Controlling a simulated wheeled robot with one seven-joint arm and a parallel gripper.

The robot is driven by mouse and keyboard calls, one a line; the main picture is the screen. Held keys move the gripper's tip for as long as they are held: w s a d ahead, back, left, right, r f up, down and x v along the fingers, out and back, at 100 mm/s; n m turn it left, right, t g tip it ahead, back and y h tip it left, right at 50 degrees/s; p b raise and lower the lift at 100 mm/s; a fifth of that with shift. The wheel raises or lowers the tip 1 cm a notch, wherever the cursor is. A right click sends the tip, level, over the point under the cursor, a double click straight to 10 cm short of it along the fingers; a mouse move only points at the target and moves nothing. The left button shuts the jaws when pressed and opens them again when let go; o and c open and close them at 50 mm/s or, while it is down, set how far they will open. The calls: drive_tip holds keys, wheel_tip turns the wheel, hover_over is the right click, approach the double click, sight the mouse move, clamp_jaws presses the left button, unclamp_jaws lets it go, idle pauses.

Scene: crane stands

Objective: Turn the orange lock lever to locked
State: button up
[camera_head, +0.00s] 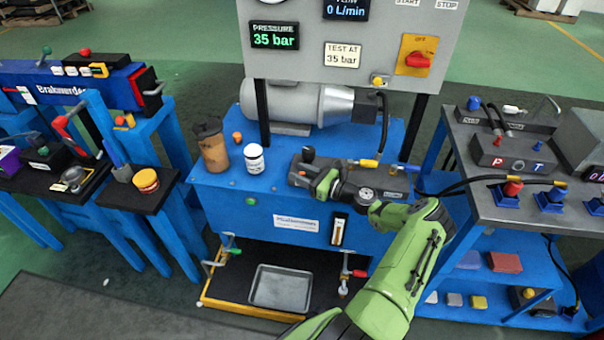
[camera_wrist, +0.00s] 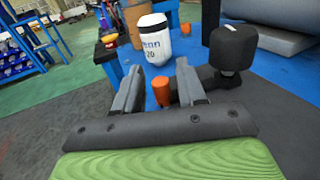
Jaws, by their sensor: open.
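The orange lock lever (camera_wrist: 162,92) shows in the wrist view as a short upright orange piece beside a dark fitting with a black knob (camera_wrist: 234,47). My gripper (camera_wrist: 158,80) is open, with one finger on each side of the lever in that view. I cannot tell whether either finger touches it. In the head view my gripper (camera_head: 314,174) is low over the dark block on the blue bench (camera_head: 215,183), beside the black knob (camera_head: 308,154).
A white bottle (camera_head: 254,158) and a brown cup (camera_head: 211,146) stand left of my gripper. A grey motor (camera_head: 290,102) and the gauge panel (camera_head: 340,75) are behind. Hoses with yellow fittings (camera_head: 369,163) lie to the right. A metal tray (camera_head: 280,288) sits below.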

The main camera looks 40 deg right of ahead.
drive_tip(key=p+v, duration=0.2)
drive_tip(key=v, duration=1.3)
drive_tip(key=shift+s+d+p, duration=0.2)
drive_tip(key=shift+s+p, duration=0.1)
drive_tip(key=shift+s, duration=0.05)
